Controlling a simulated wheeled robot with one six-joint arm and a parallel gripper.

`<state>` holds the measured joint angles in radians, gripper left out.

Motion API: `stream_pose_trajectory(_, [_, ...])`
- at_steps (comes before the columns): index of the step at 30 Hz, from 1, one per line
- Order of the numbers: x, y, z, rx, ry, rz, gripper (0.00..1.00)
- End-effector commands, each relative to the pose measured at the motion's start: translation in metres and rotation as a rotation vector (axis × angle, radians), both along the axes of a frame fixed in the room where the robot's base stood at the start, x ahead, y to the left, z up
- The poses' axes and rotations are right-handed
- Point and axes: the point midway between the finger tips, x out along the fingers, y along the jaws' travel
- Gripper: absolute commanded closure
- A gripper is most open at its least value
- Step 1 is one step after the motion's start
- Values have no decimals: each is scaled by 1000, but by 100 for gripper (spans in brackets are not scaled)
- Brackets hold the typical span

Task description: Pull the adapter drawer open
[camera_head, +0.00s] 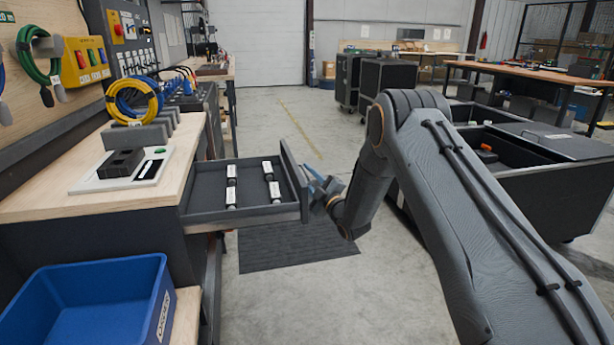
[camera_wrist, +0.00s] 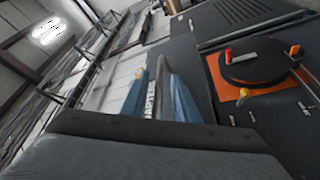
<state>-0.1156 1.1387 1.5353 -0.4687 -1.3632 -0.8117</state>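The adapter drawer (camera_head: 255,216) is pulled out from the workbench in the head view. My gripper (camera_head: 318,186) is at the outer side of the drawer front (camera_head: 293,180). Its blue fingers (camera_wrist: 160,95) also show in the wrist view, spread apart. A dark bar, likely the handle, lies between them, nearer the right finger. A gap with part of a white lettered label shows beside the left finger. Contact with the handle cannot be made out.
A blue bin (camera_head: 90,300) stands at the lower left. A dark block sits on a white board (camera_head: 118,172) on the bench top. Open dark totes (camera_head: 500,150) stand at the right. The floor around the dark mat (camera_head: 295,248) is clear.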

Motion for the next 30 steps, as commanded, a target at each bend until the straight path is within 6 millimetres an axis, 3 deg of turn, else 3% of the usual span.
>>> stream_pose_trajectory(10, [-5, -5, -1, -1, 0, -2, 72])
stream_pose_trajectory(21, [-51, -35, -13, 0, 0, -2, 72])
stream_pose_trajectory(30, [-64, -43, -16, 0, 0, -1, 72])
